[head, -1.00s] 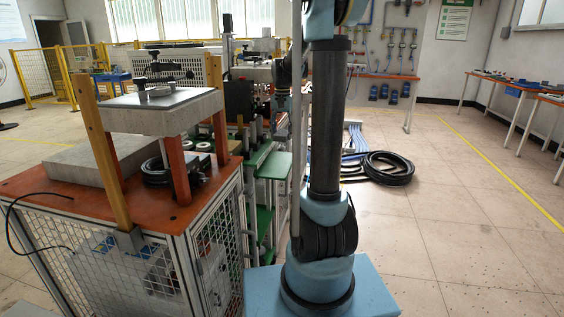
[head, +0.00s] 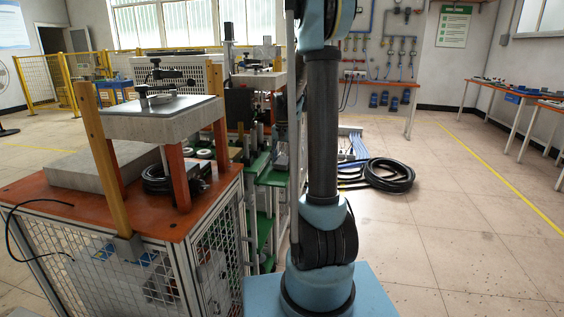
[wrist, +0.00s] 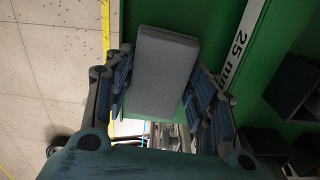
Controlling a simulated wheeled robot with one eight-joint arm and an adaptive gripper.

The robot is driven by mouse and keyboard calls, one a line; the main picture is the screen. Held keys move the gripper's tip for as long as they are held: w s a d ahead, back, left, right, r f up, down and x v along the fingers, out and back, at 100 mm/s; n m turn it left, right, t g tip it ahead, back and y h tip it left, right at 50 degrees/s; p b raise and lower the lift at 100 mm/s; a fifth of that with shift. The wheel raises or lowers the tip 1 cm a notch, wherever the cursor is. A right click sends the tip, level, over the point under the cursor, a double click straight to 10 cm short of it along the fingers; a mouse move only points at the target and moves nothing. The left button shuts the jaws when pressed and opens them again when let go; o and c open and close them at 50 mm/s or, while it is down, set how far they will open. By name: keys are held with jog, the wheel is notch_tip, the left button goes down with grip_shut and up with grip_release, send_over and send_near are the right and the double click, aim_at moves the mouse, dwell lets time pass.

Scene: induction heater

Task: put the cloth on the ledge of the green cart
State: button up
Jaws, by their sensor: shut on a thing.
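The cloth is a light grey folded block (wrist: 160,75) in the middle of the wrist view. My gripper (wrist: 162,82) has its blue-grey ribbed fingers on both sides of it and is shut on it. A green surface (wrist: 222,35), apparently of the green cart, lies behind and beside the cloth. It bears a white strip (wrist: 240,35) with black lettering. I cannot tell whether the cloth touches the green surface. In the head view the green cart (head: 272,177) shows partly, left of my arm. The cloth and my gripper cannot be made out there.
An orange-topped bench (head: 40,190) with mesh sides and a small press stands close at the left. A black hose coil (head: 388,174) lies on the floor at the right behind my arm. Open tiled floor spreads on the right. Dark boxy shapes (wrist: 290,85) show right in the wrist view.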

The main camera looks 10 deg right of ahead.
aim_at(283, 160)
jog(key=shift+f, duration=0.45)
jog(key=o, duration=1.2)
jog(key=shift+r, duration=0.1)
notch_tip(283, 160, up, 17)
jog(key=s+n, duration=0.2)
jog(key=s, duration=0.9)
jog(key=s+f+n, duration=0.1)
jog(key=s+f, duration=0.5)
jog(key=s, duration=0.2)
jog(key=s+f+n+t, duration=0.1)
jog(key=s+f, duration=0.5)
jog(key=s, duration=0.3)
jog(key=s+f+n+t, duration=0.1)
jog(key=s+f, duration=0.5)
jog(key=s, duration=0.2)
jog(key=shift+s+f+n, duration=0.3)
jog(key=shift+n, duration=0.1)
